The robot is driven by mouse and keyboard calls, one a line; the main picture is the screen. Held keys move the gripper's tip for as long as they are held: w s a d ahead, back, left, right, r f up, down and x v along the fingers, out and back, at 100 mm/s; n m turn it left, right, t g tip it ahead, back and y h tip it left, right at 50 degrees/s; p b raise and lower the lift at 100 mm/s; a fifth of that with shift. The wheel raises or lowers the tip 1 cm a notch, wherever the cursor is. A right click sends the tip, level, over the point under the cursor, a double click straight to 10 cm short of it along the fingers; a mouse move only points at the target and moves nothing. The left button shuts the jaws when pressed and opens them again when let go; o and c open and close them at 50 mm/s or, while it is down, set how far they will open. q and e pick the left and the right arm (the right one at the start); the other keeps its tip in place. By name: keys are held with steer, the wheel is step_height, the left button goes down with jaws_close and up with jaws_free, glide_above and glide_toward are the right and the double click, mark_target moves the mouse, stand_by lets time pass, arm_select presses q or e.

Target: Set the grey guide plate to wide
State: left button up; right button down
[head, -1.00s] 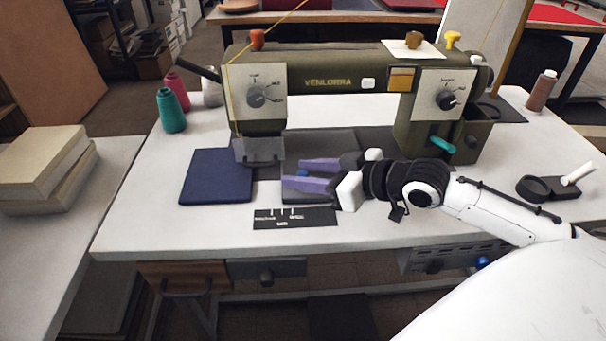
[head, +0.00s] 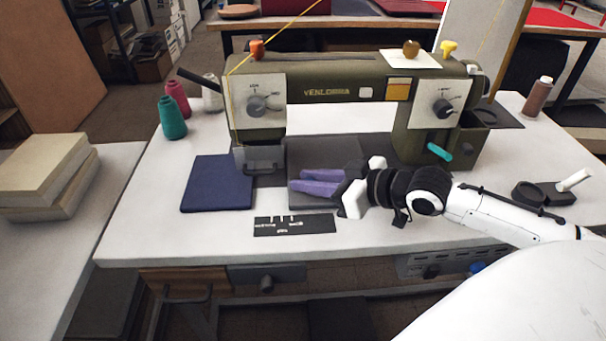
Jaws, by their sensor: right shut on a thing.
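The grey guide plate (head: 312,152) lies flat on the sewing table, below and between the machine's two ends. My right gripper (head: 297,181) reaches in from the right over the plate. Its purple fingers are close together, shut on the plate's small blue knob, which they now hide. A black scale strip (head: 294,226) with white marks and small lettering lies just in front of the plate; the lettering is too small to read. My left gripper is not in view.
The olive sewing machine (head: 340,75) stands behind, with a teal lever (head: 439,152) at right. A navy cloth square (head: 217,184) lies left of the plate. Thread cones (head: 172,120) stand at the back left. A black holder (head: 540,193) sits at right. The front left of the table is clear.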

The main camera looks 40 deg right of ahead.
steer(key=shift+s+d, duration=0.15)
steer(key=shift+d, duration=0.05)
steer(key=c, duration=1.6)
jaws_free()
